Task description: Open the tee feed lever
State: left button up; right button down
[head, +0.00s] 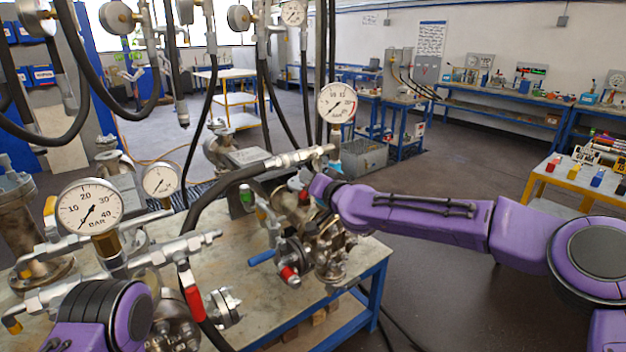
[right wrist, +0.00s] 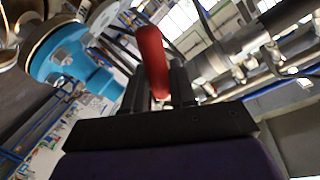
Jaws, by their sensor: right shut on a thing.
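My right gripper (right wrist: 158,78) is shut on a red lever handle (right wrist: 151,48), which stands up between its two dark fingers in the right wrist view. In the head view my right arm reaches in from the right to the valve cluster (head: 325,245) on the bench. A small red part (head: 304,175) shows beside my wrist there, and the fingers are mostly hidden. I cannot tell from a label whether the held handle is the tee feed lever. My left arm shows at the lower left, but its gripper is out of view.
A pressure gauge (head: 337,103) and a thick black hose (head: 215,188) stand close to my right wrist. A blue handle (head: 262,257), another red handle (head: 290,275) and a red lever (head: 194,302) are on nearby fittings.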

jog(key=shift+r, duration=0.1)
jog(key=c, duration=1.1)
grip_release()
jog(key=shift+o, duration=0.2)
jog(key=shift+s+d+b, duration=0.2)
jog(key=shift+s+b, duration=0.1)
jog(key=shift+s, duration=0.05)
jog(key=b+v, duration=0.3)
jog(key=v, duration=0.6)
jog(key=shift+s+d, duration=0.15)
jog(key=shift+s, duration=0.25)
